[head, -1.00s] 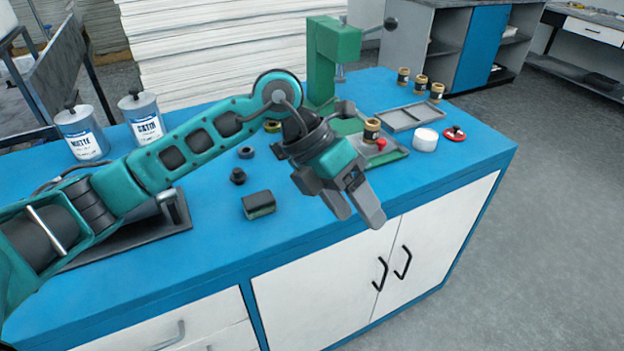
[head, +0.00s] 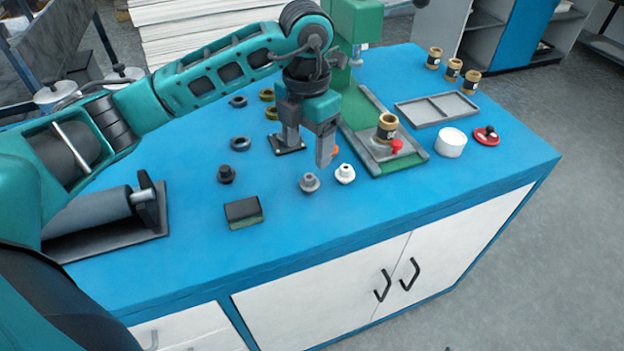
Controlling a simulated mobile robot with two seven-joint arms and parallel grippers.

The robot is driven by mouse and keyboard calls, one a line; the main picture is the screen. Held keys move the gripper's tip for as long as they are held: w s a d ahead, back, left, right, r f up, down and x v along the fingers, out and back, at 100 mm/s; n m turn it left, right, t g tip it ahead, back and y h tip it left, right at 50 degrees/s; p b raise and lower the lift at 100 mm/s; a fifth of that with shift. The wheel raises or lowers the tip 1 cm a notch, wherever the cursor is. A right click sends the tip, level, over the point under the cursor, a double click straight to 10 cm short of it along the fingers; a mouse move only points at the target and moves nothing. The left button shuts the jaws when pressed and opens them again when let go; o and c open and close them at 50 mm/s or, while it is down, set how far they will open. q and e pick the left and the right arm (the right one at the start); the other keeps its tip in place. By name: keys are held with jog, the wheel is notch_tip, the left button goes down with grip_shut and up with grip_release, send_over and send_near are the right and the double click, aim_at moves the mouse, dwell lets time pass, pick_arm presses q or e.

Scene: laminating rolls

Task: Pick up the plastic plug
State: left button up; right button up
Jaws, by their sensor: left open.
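Three small flanged plugs stand on the blue bench: a white one (head: 345,174), a grey one (head: 309,183) and a black one (head: 226,175). The white one looks most like plastic, but I cannot be sure of the material. My left gripper (head: 308,150) is open and points down, its two fingers apart with nothing seen between them. It appears behind the grey and white plugs, with its right finger close to the white one. An orange thing (head: 335,151) shows partly behind that finger. My right gripper is not in view.
A green press (head: 353,25) stands behind, with a grey tray (head: 427,157) holding a brown jar (head: 387,127). A dark block (head: 243,210) lies front left, and a roller unit (head: 95,212) further left. A white round tub (head: 451,143) is at right. The front edge is clear.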

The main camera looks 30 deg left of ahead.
aim_at(308, 177)
pick_arm(q)
notch_tip(308, 177, down, 9)
jog(key=shift+f, duration=0.1)
dwell(0.4)
jog(key=shift+c, duration=0.3)
jog(key=c, duration=1.1)
